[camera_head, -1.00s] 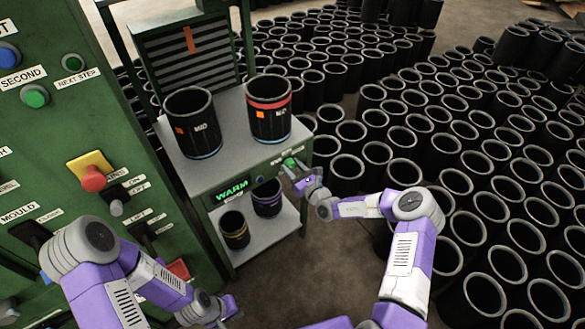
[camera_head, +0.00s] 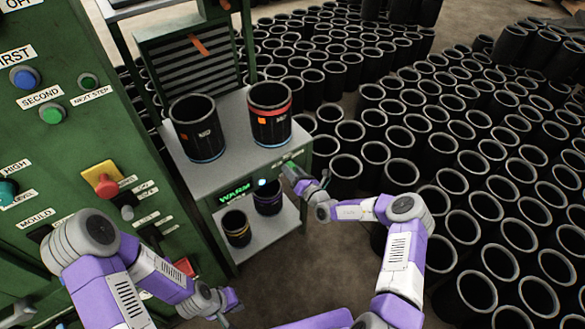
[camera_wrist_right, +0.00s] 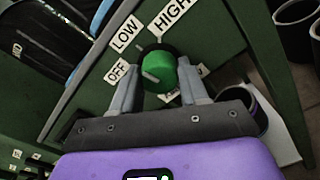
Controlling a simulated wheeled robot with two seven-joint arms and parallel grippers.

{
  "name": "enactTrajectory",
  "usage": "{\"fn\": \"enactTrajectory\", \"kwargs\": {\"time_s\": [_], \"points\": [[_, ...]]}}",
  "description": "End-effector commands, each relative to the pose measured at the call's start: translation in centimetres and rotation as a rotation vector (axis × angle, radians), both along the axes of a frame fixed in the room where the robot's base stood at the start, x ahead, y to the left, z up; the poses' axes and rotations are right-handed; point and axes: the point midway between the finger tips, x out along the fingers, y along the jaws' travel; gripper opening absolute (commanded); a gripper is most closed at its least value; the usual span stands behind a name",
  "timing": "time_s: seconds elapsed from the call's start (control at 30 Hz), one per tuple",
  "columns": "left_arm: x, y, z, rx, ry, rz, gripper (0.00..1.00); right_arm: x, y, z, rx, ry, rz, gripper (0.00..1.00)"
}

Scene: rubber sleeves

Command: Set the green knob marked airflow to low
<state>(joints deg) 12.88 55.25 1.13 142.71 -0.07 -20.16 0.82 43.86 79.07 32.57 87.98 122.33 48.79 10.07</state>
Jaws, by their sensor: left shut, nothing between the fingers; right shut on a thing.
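The green airflow knob (camera_wrist_right: 165,72) is on the green front panel of the stand, between my right gripper's fingers in the right wrist view. White labels OFF (camera_wrist_right: 117,72), LOW (camera_wrist_right: 124,35) and HIGH (camera_wrist_right: 170,18) sit around it. I cannot tell clearly which label its pointer faces. My right gripper (camera_wrist_right: 160,88) is shut on the knob. In the head view the right gripper (camera_head: 291,172) is at the right end of the stand's front and largely hides the knob. My left gripper (camera_head: 228,301) is shut and empty, low in front of the green machine.
The stand (camera_head: 228,150) carries two black sleeves (camera_head: 197,128) on top and two smaller ones on a lower shelf. A WARM display (camera_head: 234,191) is left of the knob. The green machine (camera_head: 60,150) with buttons is at left. Many black sleeves (camera_head: 470,205) fill the right floor.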

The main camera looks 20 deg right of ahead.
Motion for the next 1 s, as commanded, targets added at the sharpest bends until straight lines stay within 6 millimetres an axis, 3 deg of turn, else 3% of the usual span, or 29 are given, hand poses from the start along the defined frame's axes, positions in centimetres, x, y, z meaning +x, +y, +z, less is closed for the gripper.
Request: {"fn": "enactTrajectory", "kwargs": {"time_s": [0.33,0.87,0.9,1.0], "points": [[-0.01,0.0,0.79,0.0,0.0,0.0,0.0,-0.08,0.11,-0.1,0.144,0.056,0.002,0.13],[0.0,0.0,0.86,0.0,0.0,0.0,0.0,-0.11,0.15,-0.17,0.171,0.065,0.002,0.13],[0.0,0.0,0.86,0.0,0.0,0.0,0.0,-0.11,0.15,-0.17,0.17,0.065,0.002,0.45],[0.0,0.0,0.86,0.0,0.0,0.0,0.0,-0.09,0.14,-0.14,0.17,0.065,0.002,0.61]]}}
